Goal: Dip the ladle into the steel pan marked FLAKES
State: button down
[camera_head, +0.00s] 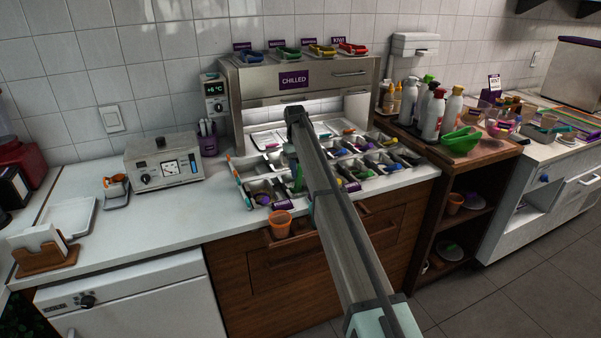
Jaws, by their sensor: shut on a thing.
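My arm reaches from the lower right up over the counter. My gripper (298,168) points down above the front pans at the left of the topping well, partly hidden by my own arm. It is shut on what looks like the green handle of the ladle (298,182). The ladle's bowl is hard to make out, and I cannot tell whether it is inside a pan. Steel pans (262,188) fill the well, several with coloured toppings or utensils. Small purple labels (281,205) sit along the front; their words are too small to read, so I cannot tell which is FLAKES.
The steel CHILLED cabinet (300,82) rises behind the well. A control box (163,164) stands left, bottles (433,115) and a green bowl (461,141) right. The left counter is mostly clear.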

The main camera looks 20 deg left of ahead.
aim_at(300, 179)
jog(key=shift+w+a, duration=0.75)
jog(key=shift+s+d+f+t+y, duration=0.35)
jog(key=shift+s+d+t+y, duration=0.05)
jog(key=shift+s+d, duration=0.1)
jog(key=shift+s+d+f+t+y, duration=0.85)
jog(key=shift+f+t+y, duration=0.15)
jog(key=shift+t+y, duration=0.3)
jog(key=shift+r, duration=0.15)
jog(key=shift+t+y, duration=0.5)
jog(key=shift+s+d+r, duration=0.15)
jog(key=shift+r, duration=1.45)
jog(key=shift+s+d+r, duration=0.1)
jog(key=shift+r, duration=3.4)
